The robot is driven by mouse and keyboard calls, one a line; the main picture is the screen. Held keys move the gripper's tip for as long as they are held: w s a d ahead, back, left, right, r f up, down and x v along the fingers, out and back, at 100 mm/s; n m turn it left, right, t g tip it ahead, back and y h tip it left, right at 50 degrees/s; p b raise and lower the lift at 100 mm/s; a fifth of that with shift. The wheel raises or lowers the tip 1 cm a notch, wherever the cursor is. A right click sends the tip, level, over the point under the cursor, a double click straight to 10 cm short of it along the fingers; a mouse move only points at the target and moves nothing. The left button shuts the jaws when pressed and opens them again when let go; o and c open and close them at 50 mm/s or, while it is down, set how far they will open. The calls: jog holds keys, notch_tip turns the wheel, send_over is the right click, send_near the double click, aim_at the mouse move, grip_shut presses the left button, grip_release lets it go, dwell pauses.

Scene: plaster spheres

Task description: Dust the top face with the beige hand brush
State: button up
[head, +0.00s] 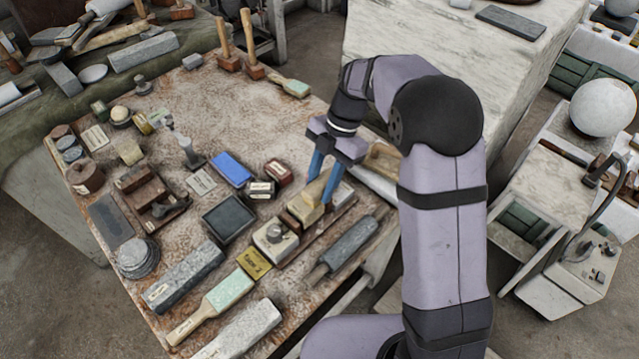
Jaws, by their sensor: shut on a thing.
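My gripper (321,190), with its two blue fingers, reaches down over the right part of the worktable. It is shut on a beige block-like thing (310,209), which looks like the beige hand brush. The fingers hide part of it, and I cannot tell whether it touches the things below. A large pale marble block (440,75) with a broad flat top face stands behind my arm. My arm hides part of that block.
The brown worktable (265,120) is crowded with tools. A green-and-wood brush (217,304), a grey stone bar (184,275), a black tray (228,218) and a blue box (231,169) lie left of my gripper. A white sphere (602,107) stands at far right.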

aim_at(308, 193)
jog(key=shift+s+a+r, duration=0.1)
jog(key=shift+s+a, duration=0.7)
jog(key=shift+s+a+b, duration=0.5)
jog(key=shift+s+a, duration=0.3)
jog(key=shift+w+d, duration=0.1)
jog(key=shift+w+d+r+p, duration=0.65)
jog(key=shift+w+d+p, duration=0.05)
jog(key=shift+p, duration=0.05)
jog(key=shift+f+b, duration=0.65)
jog(key=shift+f, duration=0.15)
dwell(0.4)
